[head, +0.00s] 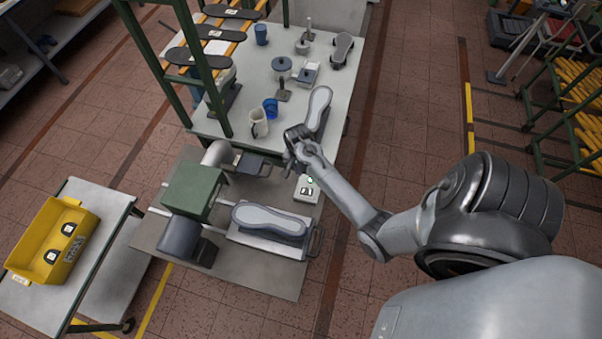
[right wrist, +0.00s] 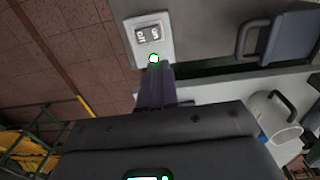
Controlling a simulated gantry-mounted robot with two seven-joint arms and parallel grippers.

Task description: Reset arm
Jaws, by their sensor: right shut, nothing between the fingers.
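My right arm comes in from the right in the head view. Its gripper (head: 291,165) is over the edge between the worktable and the machine, close to a white switch box (head: 307,190) with a small green light. In the right wrist view the shut, empty fingers (right wrist: 154,72) point at the switch box (right wrist: 168,42), and their tips overlap its green-lit button (right wrist: 153,59). I cannot tell whether they touch it. My left arm and gripper are not in view.
The green machine (head: 193,190) holds a grey shoe-shaped piece (head: 270,220) on its front plate. The worktable (head: 325,88) carries a sole-shaped piece (head: 319,107), a white jug (head: 259,124) and blue cups. A yellow bin (head: 38,262) stands left. Open floor (head: 420,110) lies right.

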